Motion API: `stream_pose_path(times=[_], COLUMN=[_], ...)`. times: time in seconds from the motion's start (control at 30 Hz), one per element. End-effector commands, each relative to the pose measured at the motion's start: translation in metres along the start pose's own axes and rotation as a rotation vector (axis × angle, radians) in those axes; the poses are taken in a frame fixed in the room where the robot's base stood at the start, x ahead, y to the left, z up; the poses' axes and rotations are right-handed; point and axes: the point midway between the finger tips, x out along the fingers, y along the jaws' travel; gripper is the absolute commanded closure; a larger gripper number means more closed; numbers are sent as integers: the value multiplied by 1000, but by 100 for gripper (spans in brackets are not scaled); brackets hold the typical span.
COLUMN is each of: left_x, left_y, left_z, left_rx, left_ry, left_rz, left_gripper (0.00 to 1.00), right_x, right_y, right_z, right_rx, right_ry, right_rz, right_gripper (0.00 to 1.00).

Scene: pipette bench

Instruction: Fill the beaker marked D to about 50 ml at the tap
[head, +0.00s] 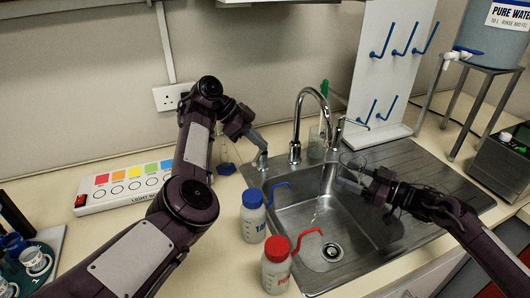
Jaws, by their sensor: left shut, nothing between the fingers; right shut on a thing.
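The curved steel tap (296,150) stands behind the sink (290,215). A thin stream of water seems to fall from its spout into the basin. My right gripper (362,182) is shut on a clear glass beaker (352,163), held over the sink's right part, just right of the spout. Its mark and water level are too small to read, and I cannot tell whether the stream enters it. My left gripper (258,140) is shut and empty at the sink's back left corner, close to a metal fitting there.
A blue-labelled bottle (254,217) and a red-capped bottle (276,266) stand along the sink's left edge. A glass with a brush (316,148) stands behind the tap. A pegboard (385,70), water tank (490,38) and grooved drainboard (420,160) lie right. A colour-patch box (122,187) lies left.

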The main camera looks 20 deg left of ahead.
Motion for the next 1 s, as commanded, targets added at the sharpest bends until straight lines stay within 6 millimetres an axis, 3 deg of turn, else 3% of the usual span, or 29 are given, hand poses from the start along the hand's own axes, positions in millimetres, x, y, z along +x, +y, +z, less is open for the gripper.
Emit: stream_pose_path(times=[0.1,0.3,0.37,0.6,0.7,1.0], left_x=[-24,-44,-46,-48,-48,-47], left_y=[-2,-4,-4,-4,-4,-4], left_z=[0,0,0,1,1,1], left_rx=[-1,-2,-1,-1,-1,-1], left_ry=[0,0,0,0,0,0], left_rz=[-3,1,2,1,1,1], left_gripper=[100,100,100,100,100,100], right_x=[0,1,6,58,71,74], right_y=[0,0,0,-1,0,0], right_z=[-1,-1,-1,-2,-1,-1], right_rx=[-1,-1,-1,-1,0,-1], right_ry=[1,2,3,2,2,1], right_rz=[-1,-1,-2,-3,-2,-1], right_gripper=[61,61,61,61,61,61])
